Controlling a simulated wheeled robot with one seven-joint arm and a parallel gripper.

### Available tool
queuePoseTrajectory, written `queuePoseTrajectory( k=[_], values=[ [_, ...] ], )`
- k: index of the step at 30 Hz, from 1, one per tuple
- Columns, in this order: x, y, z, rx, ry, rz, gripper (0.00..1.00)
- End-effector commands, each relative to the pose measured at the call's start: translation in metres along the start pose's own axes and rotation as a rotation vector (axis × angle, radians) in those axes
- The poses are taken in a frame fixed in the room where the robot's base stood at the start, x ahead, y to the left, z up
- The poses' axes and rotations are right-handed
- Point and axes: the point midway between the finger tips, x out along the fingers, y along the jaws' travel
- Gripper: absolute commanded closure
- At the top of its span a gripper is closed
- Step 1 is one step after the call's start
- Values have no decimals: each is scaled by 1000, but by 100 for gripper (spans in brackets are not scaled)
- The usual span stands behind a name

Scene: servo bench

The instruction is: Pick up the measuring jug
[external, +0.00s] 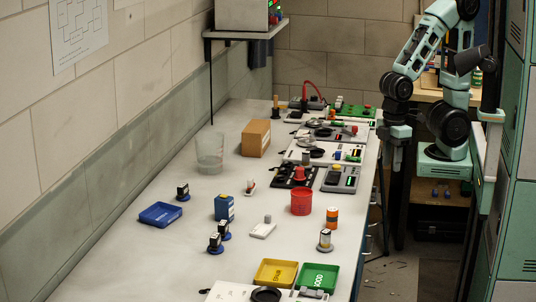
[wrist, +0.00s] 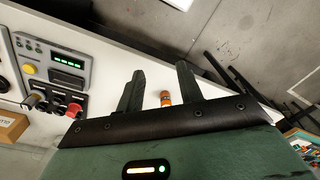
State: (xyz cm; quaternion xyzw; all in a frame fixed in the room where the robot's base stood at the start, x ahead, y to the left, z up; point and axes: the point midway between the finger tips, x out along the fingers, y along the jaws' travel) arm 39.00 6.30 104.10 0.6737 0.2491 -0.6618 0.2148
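A clear, see-through jug (external: 209,150) stands upright on the bench near the left wall in the external view, left of a cardboard box. It looks like the measuring jug; its markings are too small to read. It is not seen in the wrist view. My gripper (external: 396,160) hangs beyond the right edge of the bench, far from the jug. In the wrist view my gripper (wrist: 160,70) has its two fingers apart with nothing held. An orange and dark cylinder (wrist: 166,99) shows beyond the fingers, apart from them.
The cardboard box (external: 256,138) stands right of the jug. A blue tray (external: 160,222), blue box (external: 224,207), red cup (external: 301,202), yellow tray (external: 263,284) and green tray (external: 333,276) are nearer. Device panels (external: 340,180) line the right edge. A shelf (external: 245,33) overhangs the back.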

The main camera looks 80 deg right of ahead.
Motion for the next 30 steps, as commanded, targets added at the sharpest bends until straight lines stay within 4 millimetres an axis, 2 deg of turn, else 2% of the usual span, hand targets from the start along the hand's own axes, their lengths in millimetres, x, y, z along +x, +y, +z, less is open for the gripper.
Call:
queuePoseTrajectory(
  k=[6,8,16,19,20,23,25,27,29,30],
  values=[
    [0,0,0,0,0,0,64],
    [0,0,0,0,0,0,80],
    [0,0,-1,4,2,-1,80],
    [7,2,-16,71,34,-11,80],
    [11,4,-25,111,54,-18,80],
    [28,14,-73,331,163,-69,80],
    [40,26,-118,546,268,-139,80],
    [50,45,-165,790,379,-237,80],
    [54,66,-203,1004,473,-341,80],
    [56,84,-226,1148,534,-420,80]
  ],
)
